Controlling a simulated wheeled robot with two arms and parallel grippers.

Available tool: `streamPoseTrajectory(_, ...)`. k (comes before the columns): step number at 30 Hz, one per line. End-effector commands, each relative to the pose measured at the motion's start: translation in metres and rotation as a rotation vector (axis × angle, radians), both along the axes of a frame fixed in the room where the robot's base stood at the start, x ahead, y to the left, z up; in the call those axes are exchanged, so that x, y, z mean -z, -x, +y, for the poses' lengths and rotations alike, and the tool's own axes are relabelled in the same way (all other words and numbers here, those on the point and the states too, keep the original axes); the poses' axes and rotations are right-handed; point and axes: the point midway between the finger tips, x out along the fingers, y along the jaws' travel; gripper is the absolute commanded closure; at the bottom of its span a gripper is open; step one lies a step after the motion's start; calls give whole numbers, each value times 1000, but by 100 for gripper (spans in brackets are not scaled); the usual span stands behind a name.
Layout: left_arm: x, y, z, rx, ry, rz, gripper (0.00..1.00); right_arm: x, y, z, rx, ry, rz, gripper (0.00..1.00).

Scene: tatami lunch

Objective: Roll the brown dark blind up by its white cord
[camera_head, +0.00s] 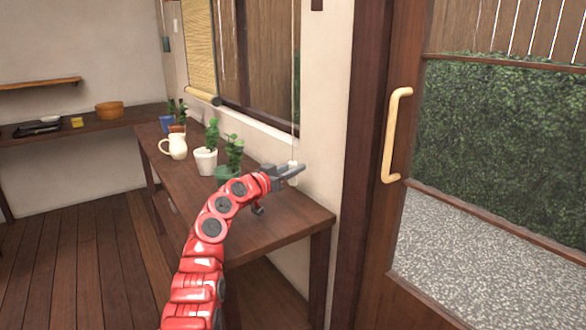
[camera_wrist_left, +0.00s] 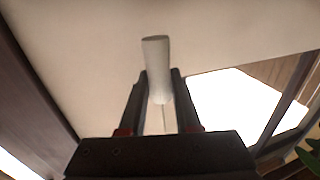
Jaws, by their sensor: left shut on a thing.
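My left gripper (camera_head: 289,172) is shut on the pull, just above the right end of the long wooden counter and close to the wall. I cannot pick out the brown dark blind for sure. Brown vertical boards (camera_head: 265,50) show in the window beside the cord, and they may be a fence outside. My right gripper is not in view.
A tan blind (camera_head: 200,45) hangs at the left window part. Potted plants, including one in a white pot (camera_head: 206,162), and a cream jug (camera_head: 175,147) stand on the counter (camera_head: 300,215). A glazed door with a pale handle (camera_head: 393,135) is at right. The floor at left is clear.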

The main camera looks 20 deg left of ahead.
Motion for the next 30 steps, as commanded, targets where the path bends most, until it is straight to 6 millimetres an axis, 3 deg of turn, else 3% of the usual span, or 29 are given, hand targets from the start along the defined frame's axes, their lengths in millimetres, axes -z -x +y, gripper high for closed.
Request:
streamPoseTrajectory(1,7,0,0,2,-1,7,100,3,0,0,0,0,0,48)
streamPoseTrajectory(12,10,0,-1,4,-1,13,100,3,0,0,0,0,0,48)
streamPoseTrajectory(13,10,0,-1,4,-1,13,63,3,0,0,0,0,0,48)
streamPoseTrajectory(17,8,0,-1,3,-1,9,40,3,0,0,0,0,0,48)
streamPoseTrajectory(30,3,5,2,0,0,0,38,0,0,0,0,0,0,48)
